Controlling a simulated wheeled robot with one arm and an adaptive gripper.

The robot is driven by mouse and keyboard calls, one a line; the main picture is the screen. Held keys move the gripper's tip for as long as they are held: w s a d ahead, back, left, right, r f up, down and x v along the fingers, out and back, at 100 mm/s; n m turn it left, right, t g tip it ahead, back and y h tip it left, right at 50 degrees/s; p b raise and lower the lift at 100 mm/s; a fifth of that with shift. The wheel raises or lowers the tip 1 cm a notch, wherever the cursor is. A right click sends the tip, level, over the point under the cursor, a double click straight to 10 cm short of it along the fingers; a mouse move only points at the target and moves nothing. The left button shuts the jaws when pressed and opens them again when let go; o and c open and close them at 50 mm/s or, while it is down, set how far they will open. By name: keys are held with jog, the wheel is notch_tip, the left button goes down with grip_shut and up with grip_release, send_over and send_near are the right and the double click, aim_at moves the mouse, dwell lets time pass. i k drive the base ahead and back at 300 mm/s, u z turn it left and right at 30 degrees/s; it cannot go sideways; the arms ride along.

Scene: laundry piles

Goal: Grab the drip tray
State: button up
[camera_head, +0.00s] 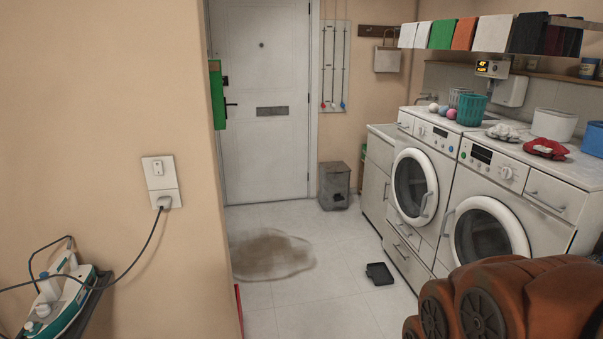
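A small dark tray (380,274), which looks like the drip tray, lies on the tiled floor in front of the white washing machines. It is right of a brown stain on the floor and nothing touches it. Its raised rim shows, but its inside is too small to make out. Orange-brown links of my arm fill the lower right corner. My gripper is not in view.
Two front-loading machines (420,180) stand along the right wall, with baskets and cloths on top. A brown wet patch (268,254) spreads on the floor. A grey bin (334,186) stands by the white door (262,140). An iron (60,292) with a cord sits at lower left.

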aim_at(379, 274)
jog(key=i, duration=3.2)
jog(key=z, duration=0.8)
